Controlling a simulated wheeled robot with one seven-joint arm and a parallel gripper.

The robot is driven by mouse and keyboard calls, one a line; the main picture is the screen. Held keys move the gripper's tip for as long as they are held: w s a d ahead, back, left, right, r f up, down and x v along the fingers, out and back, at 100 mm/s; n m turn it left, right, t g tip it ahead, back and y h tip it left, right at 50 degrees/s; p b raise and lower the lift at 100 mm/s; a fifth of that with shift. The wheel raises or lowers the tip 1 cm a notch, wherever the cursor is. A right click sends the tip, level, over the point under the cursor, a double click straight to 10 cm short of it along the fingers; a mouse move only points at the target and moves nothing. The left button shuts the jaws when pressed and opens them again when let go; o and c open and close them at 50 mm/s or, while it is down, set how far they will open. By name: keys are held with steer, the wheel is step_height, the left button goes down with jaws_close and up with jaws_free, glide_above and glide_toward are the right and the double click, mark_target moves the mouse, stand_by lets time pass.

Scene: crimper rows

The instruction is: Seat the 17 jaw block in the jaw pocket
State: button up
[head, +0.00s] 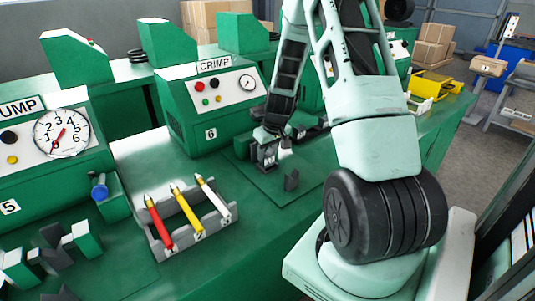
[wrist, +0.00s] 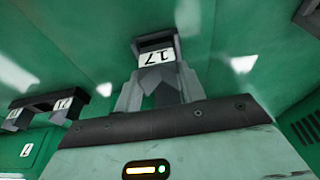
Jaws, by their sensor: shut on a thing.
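The 17 jaw block (wrist: 157,60) is grey with a white label and a dark end. In the wrist view it sits between the two fingers of my gripper (wrist: 156,88), which is shut on it. In the head view my gripper (head: 268,140) is low over the dark green mat in front of the CRIMP machine, with the small grey block (head: 266,154) at its tip. I cannot tell whether the block touches the mat. I cannot make out the jaw pocket for certain; my arm covers part of the machine's front.
A grey rack (head: 190,222) holds red, yellow and white tools. The CRIMP machine (head: 210,105) stands behind. A dark holder with labelled grey blocks (wrist: 45,106) shows left in the wrist view.

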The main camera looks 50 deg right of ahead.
steer(key=shift+f, duration=0.5)
steer(key=o, duration=1.3)
steer(key=shift+f, duration=0.15)
